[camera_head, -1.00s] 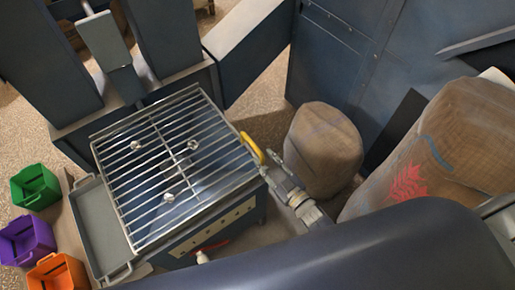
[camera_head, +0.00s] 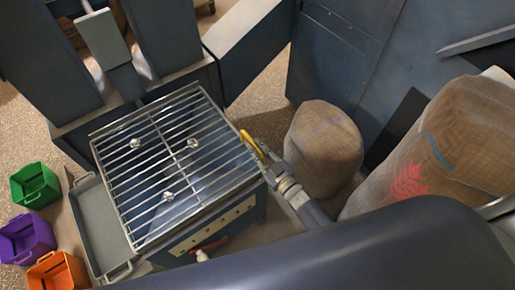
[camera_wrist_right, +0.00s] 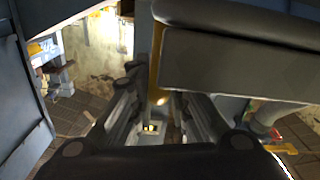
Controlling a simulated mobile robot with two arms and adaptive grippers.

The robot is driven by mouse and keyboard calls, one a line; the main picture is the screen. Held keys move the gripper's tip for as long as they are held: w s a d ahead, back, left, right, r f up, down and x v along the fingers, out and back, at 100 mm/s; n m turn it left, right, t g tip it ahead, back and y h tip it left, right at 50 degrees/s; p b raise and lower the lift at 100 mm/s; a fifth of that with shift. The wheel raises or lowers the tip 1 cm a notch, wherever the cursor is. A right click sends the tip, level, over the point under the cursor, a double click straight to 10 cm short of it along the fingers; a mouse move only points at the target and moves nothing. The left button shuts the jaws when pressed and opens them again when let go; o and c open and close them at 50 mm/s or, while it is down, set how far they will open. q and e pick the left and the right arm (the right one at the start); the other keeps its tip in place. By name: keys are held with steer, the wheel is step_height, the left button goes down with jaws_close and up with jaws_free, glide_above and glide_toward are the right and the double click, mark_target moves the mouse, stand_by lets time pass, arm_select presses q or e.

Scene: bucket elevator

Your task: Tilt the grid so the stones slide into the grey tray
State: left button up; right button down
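The metal grid (camera_head: 150,178) lies over a blue box, looking level. Shiny stones rest on it: one at the upper left (camera_head: 135,144), one right of centre (camera_head: 193,143) and one lower down (camera_head: 168,196). The grey tray (camera_head: 98,222) sits along the left side of the grid and looks empty. A yellow handle (camera_head: 251,142) stands at the grid's right edge. My right gripper (camera_head: 263,157) is beside it; in the right wrist view its fingers (camera_wrist_right: 163,118) are apart, with a yellow strip (camera_wrist_right: 156,62) ahead of the gap. My left gripper is out of view.
Green (camera_head: 35,186), purple (camera_head: 27,239) and orange (camera_head: 57,273) bins stand left of the tray. Sacks (camera_head: 322,150) stand right of my right gripper. Blue machine walls (camera_head: 335,50) close off the back. A red-handled valve (camera_head: 208,246) is on the box's front.

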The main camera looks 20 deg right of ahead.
steer(key=shift+d+r, duration=0.1)
steer(key=s+a+r+n+p, duration=0.1)
steer(key=a+r+n+p, duration=0.2)
steer(key=r+p, duration=0.6)
steer(key=s+a+r+n+p, duration=0.1)
steer(key=a+r+p, duration=0.5)
steer(key=r, duration=0.8)
steer(key=n+p, duration=0.1)
steer(key=p, duration=0.2)
steer(key=shift+s+r+n+p, duration=0.25)
steer(key=shift+s+n+p, duration=0.1)
steer(key=shift+s+n, duration=0.05)
steer(key=c, duration=1.6)
jaws_free()
steer(key=shift+o, duration=0.2)
steer(key=shift+f, duration=0.1)
steer(key=shift+s+d+f, duration=0.1)
steer(key=shift+s, duration=0.05)
steer(key=v, duration=1.2)
